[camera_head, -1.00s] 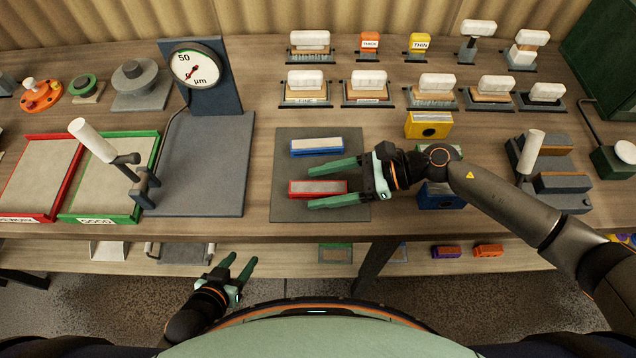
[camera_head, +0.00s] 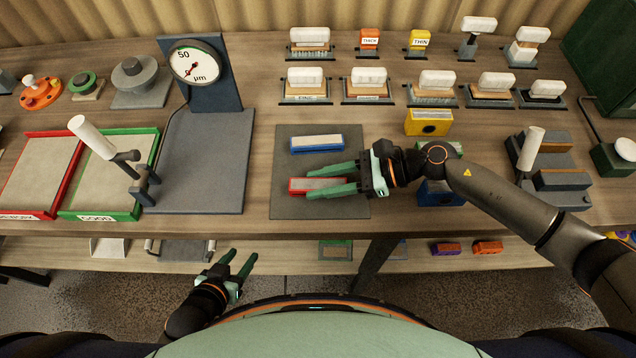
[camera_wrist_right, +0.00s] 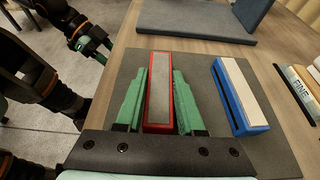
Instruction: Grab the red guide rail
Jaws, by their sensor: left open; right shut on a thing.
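The red guide rail (camera_head: 298,186) lies on the dark grey mat on the bench, a long block with a pale grey top; it also shows in the right wrist view (camera_wrist_right: 159,92). My right gripper (camera_head: 324,181) is shut on the red guide rail, its green fingers along the two long sides. The rail appears to rest flat on the mat. My left gripper (camera_head: 242,255) is open and empty, low in front of the bench edge. It shows in the right wrist view (camera_wrist_right: 97,38) at the upper left.
A blue rail (camera_head: 317,143) lies parallel on the grey mat (camera_head: 290,210), just behind the red one. A dial gauge stand (camera_head: 205,150) is left of the mat. Red and green trays (camera_head: 110,215) stand further left. Yellow and blue blocks lie near my right forearm.

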